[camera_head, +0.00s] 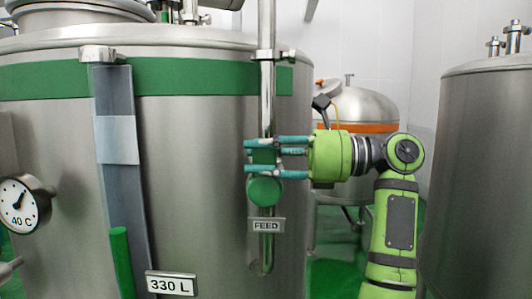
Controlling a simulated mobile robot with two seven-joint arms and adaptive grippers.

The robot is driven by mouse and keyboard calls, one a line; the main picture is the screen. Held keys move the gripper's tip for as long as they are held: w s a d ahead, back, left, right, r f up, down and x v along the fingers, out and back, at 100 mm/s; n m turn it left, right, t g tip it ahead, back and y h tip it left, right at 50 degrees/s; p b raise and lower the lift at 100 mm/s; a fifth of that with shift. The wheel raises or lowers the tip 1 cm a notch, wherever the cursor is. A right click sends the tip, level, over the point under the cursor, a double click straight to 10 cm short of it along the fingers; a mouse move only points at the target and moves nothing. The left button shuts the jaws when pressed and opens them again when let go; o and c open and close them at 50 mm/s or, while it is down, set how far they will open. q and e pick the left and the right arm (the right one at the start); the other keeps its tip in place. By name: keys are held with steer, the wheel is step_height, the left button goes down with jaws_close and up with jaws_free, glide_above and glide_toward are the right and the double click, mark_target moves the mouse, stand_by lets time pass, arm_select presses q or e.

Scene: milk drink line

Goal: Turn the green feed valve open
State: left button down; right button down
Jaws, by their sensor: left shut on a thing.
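The green feed valve is on the vertical steel pipe at the front of the large tank. Its round green part (265,191) faces me just below the fingers, above the FEED label (266,225). My left gripper (254,157) reaches it from the right, with one teal finger above the other. The fingers are shut on the green block of the valve in front of the pipe. The fingers partly cover that block, so I cannot tell how far the valve is turned. My right gripper is not in view.
The large steel tank (200,200) with a green band fills the left. It carries a sight tube (116,140), a 330 L label (171,284) and a dial gauge (22,204). A smaller tank (368,108) stands behind my arm, and another steel tank (475,180) stands at the right.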

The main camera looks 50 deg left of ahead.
arm_select(q)
steer(key=shift+f, duration=0.15)
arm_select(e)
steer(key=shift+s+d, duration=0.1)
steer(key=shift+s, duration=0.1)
arm_select(q)
steer(key=c, duration=0.9)
jaws_free()
steer(key=shift+c, duration=0.2)
steer(key=shift+s+a, duration=0.1)
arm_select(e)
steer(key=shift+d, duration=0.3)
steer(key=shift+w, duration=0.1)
arm_select(q)
steer(key=v, duration=0.7)
steer(key=shift+d, duration=0.25)
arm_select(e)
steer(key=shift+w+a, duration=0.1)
arm_select(q)
steer(key=shift+w, duration=0.2)
